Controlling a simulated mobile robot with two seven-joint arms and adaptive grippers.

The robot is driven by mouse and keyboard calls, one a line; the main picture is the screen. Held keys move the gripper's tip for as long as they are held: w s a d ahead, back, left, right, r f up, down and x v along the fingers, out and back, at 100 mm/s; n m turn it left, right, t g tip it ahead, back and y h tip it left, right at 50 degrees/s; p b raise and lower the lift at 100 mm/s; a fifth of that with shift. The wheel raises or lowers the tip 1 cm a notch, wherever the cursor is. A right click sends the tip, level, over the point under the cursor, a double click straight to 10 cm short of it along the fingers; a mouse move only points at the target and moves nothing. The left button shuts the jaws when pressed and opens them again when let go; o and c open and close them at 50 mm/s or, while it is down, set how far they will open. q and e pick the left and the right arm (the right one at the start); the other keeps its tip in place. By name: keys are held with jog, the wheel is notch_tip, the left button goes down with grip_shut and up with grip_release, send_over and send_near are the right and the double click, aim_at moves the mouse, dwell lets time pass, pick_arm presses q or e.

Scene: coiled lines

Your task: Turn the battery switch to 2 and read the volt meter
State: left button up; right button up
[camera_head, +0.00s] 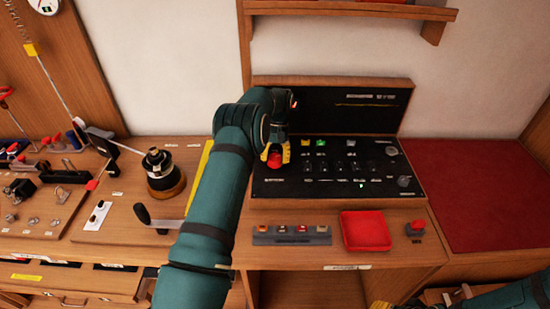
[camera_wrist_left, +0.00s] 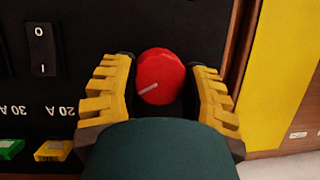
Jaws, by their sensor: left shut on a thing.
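The battery switch is a round red knob (camera_head: 276,160) at the left end of the black switch panel (camera_head: 330,190). My left gripper (camera_head: 276,154) is shut on it from above. In the left wrist view the knob (camera_wrist_left: 161,76) sits between the yellow fingers, its white pointer line slanting to the picture's lower left. Its position numbers are not readable. A small round dial (camera_head: 404,181) at the panel's lower right may be the volt meter; its reading is too small to tell. My right gripper (camera_head: 382,304) is only partly in view at the bottom edge.
In front are a grey block (camera_head: 291,236), a red tray (camera_head: 366,231) and a red button (camera_head: 416,227). A winch (camera_head: 162,174) stands left.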

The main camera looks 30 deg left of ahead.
pick_arm(q)
jog(key=shift+f, duration=0.1)
jog(key=o, duration=1.2)
jog(key=shift+v, duration=3.75)
jog(key=shift+s, duration=0.15)
